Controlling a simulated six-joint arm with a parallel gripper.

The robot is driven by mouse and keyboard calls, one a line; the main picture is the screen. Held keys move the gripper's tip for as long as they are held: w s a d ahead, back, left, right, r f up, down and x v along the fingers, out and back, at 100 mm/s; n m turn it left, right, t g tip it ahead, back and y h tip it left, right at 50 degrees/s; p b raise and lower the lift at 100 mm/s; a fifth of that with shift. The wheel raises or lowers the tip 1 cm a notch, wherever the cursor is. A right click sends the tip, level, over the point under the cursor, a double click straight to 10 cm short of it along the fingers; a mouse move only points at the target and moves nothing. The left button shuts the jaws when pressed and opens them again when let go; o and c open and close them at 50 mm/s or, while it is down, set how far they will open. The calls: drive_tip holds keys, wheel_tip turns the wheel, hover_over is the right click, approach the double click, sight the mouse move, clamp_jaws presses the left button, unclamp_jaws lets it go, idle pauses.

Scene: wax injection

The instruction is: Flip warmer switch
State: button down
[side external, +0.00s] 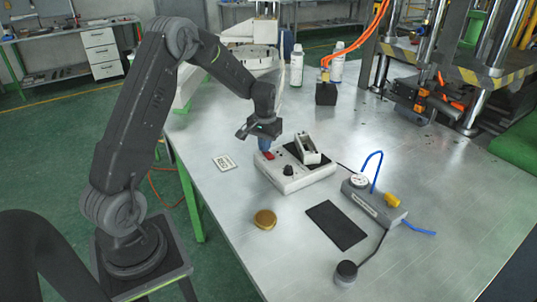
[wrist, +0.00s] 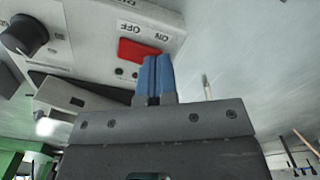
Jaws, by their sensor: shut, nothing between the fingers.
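The warmer (side external: 292,184) is a white box on the metal table, with a black knob (side external: 288,170) and a red rocker switch (side external: 269,155) on its top. In the wrist view the red switch (wrist: 138,50) has OFF and ON labels beside it. My gripper (side external: 265,146) points down over the switch end of the warmer. Its blue fingertips (wrist: 153,72) are together and empty, just beside the switch in the wrist view. I cannot tell whether they touch it, or which way the switch is tipped.
A grey cradle (side external: 308,149) stands on the warmer. A gold tin (side external: 265,219), a black mat (side external: 337,225) and a gauge unit (side external: 372,202) with blue hose lie in front. White bottles (side external: 296,65) and a press (side external: 440,85) stand behind. The table's right side is mostly clear.

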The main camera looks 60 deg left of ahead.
drive_tip(key=shift+f, duration=0.2)
drive_tip(key=shift+r, duration=3.55)
